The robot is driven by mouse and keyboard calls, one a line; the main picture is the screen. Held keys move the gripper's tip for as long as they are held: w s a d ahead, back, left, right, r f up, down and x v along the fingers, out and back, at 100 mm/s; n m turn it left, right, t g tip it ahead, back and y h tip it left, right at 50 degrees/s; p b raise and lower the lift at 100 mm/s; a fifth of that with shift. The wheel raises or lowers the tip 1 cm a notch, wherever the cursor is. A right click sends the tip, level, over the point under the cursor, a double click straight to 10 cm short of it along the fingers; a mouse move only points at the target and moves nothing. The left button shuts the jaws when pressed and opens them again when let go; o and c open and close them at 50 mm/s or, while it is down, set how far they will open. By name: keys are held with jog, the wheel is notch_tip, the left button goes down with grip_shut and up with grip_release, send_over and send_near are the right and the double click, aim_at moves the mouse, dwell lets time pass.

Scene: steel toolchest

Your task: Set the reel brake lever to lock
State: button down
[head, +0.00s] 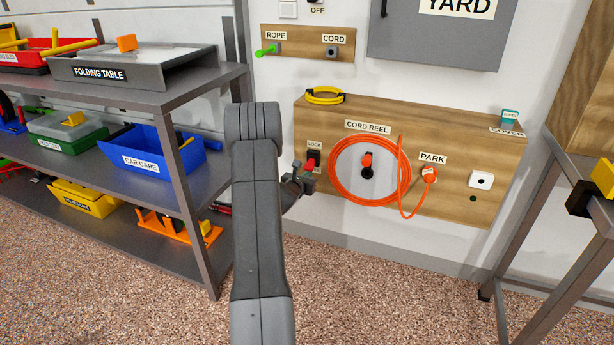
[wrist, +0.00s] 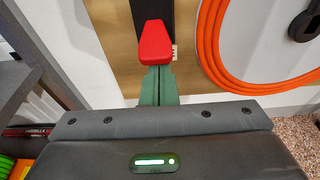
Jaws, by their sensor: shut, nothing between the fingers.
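The reel brake lever has a red handle (head: 311,163) below the LOCK label (head: 314,144), on the wooden board left of the cord reel. In the wrist view the red handle (wrist: 154,42) stands in front of a black plate (wrist: 153,9). My gripper (head: 306,178) is at the lever, just below the red handle. In the wrist view its green fingers (wrist: 158,84) are together, their tips right at the handle's lower end. I cannot tell whether they touch it. The orange cord reel (head: 331,176) is to the right.
An orange plug sits at PARK (head: 429,174), with its cord hanging. A metal shelf with bins, including a blue CAR CARE bin (head: 150,152), stands left. A workbench leg (head: 520,215) is at right. The carpet floor (head: 380,300) in front is clear.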

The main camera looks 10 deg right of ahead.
aim_at(311, 164)
jog(key=shift+s+a+r+g+y+p, duration=0.1)
jog(key=shift+r+g+y+p, duration=0.1)
jog(key=shift+r+p, duration=0.35)
jog(key=shift+s+r+g+y+p, duration=0.1)
jog(key=shift+r+g+p, duration=0.1)
jog(key=shift+r+p, duration=0.25)
jog(key=shift+r+g+y+p, duration=0.4)
jog(key=shift+r+g+p, duration=0.05)
jog(key=shift+g, duration=0.15)
jog(key=shift+s+r, duration=0.1)
jog(key=shift+r, duration=0.2)
jog(key=shift+r+p, duration=0.45)
jog(key=shift+r, duration=0.3)
jog(key=shift+f, duration=0.1)
